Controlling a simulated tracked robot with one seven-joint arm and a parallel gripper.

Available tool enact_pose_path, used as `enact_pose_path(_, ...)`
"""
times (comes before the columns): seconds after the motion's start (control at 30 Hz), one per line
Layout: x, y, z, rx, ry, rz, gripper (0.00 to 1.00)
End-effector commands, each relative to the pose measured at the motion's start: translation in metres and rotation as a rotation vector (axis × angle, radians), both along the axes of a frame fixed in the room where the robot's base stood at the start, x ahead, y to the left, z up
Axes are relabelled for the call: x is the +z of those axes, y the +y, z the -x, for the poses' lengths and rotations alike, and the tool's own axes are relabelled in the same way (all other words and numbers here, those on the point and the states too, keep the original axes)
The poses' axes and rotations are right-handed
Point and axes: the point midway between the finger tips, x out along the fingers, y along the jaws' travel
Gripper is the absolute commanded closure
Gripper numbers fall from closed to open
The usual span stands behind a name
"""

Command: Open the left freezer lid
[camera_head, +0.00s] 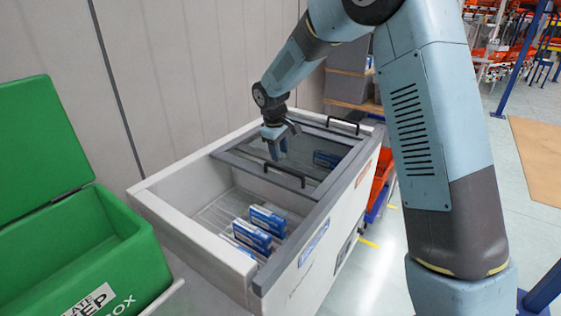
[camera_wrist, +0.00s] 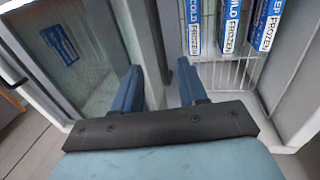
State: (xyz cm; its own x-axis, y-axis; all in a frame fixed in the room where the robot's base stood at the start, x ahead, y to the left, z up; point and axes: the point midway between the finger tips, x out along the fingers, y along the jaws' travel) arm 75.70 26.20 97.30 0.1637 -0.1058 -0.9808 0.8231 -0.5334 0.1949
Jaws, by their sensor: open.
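The white chest freezer (camera_head: 330,262) has its left part uncovered in the head view. The left lid, a glass pane in a grey frame (camera_head: 232,158), lies slid to the right, toward the other lid. Its dark handle (camera_head: 285,175) is at the edge facing the opening. My gripper (camera_head: 277,152) is open and points down just above this lid, close to the handle. In the wrist view my gripper (camera_wrist: 160,82) has its two blue fingers apart, either side of the dark handle bar (camera_wrist: 160,42). I cannot tell if they touch it.
Blue and white boxes (camera_head: 267,220) stand in a wire basket in the opening; they also show in the wrist view (camera_wrist: 231,22). A second handle (camera_head: 343,124) is farther back. An open green box (camera_head: 85,255) stands at left, a panelled wall (camera_head: 190,70) behind.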

Motion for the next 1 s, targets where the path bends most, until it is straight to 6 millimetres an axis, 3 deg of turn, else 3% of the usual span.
enact_pose_path(0.2,0.041,0.005,0.006,0.0,-0.003,-0.002,0.58)
enact_pose_path(0.4,0.062,0.007,0.009,0.0,-0.001,-0.001,0.58)
enact_pose_path(0.87,0.069,0.007,0.011,-0.001,0.0,0.0,0.58)
enact_pose_path(1.0,0.08,-0.003,0.015,-0.024,-0.012,-0.007,0.58)
